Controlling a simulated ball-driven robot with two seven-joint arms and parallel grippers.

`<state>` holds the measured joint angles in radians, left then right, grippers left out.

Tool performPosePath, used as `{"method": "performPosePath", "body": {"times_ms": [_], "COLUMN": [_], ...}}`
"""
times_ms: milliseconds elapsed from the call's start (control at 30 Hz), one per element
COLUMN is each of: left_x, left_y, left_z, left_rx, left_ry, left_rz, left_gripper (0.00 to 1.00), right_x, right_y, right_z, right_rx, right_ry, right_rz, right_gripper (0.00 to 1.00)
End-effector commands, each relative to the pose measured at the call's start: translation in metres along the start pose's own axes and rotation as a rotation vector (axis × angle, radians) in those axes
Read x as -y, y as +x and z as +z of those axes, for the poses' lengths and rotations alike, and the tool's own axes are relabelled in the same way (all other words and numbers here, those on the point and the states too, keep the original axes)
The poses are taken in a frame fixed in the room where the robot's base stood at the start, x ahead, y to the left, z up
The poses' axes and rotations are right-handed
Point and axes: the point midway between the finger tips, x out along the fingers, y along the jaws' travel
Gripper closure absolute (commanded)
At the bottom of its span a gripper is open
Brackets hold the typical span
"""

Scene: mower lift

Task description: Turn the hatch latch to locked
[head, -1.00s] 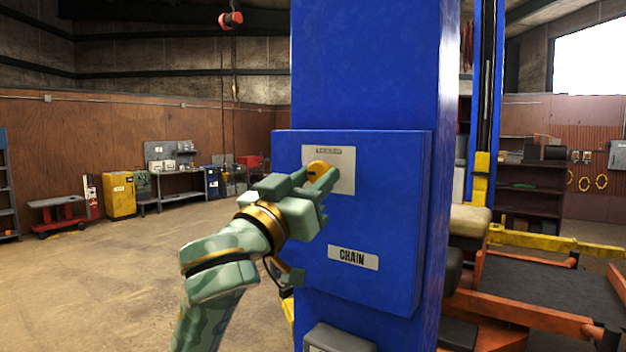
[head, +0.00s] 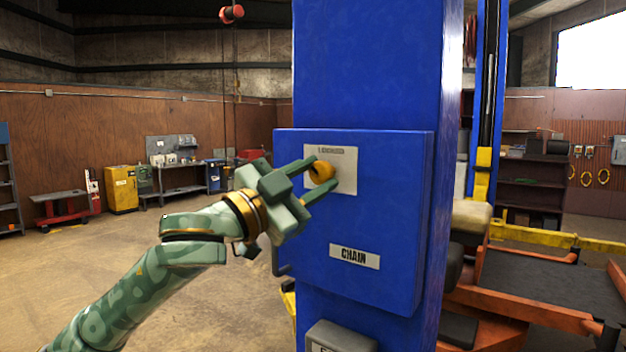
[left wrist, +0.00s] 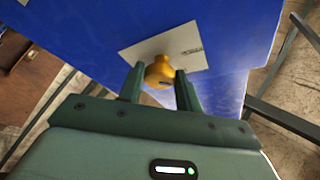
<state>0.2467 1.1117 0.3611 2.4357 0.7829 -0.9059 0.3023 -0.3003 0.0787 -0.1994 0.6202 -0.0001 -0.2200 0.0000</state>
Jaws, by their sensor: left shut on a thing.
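The hatch (head: 385,215) is a blue box door on a blue column, with a plate reading CHAIN (head: 354,257). The latch (head: 321,172) is a round yellow-orange knob on a pale label plate (head: 346,178) near the hatch's upper left. My left gripper (head: 318,178) is shut on the latch, with one finger on each side of it. In the left wrist view the latch (left wrist: 159,71) sits between the two green fingers (left wrist: 160,86). The label's small print is too blurred to read. My right gripper is not in view.
The blue column (head: 375,60) stands behind the hatch. A grey box (head: 340,338) is below it. An orange and black lift platform (head: 550,285) is at the right. Open concrete floor lies to the left, with a yellow cabinet (head: 122,190) far back.

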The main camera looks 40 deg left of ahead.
Motion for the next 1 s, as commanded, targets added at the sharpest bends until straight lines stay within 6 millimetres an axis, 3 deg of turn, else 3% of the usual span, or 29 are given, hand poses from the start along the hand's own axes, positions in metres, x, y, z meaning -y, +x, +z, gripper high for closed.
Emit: {"method": "performPosePath", "body": {"times_ms": [367, 1000], "left_x": [0.003, 0.007], "left_y": [0.000, 0.001], "left_z": [0.000, -0.003], "left_rx": [0.001, 0.000], "left_ry": [0.329, 0.754], "left_rz": [0.136, 0.312], "left_gripper": [0.89, 0.89], "right_x": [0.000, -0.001], "right_y": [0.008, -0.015], "right_z": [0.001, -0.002], "right_rx": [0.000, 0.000], "right_ry": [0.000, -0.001], "right_rz": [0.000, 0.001], "right_gripper": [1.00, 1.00]}}
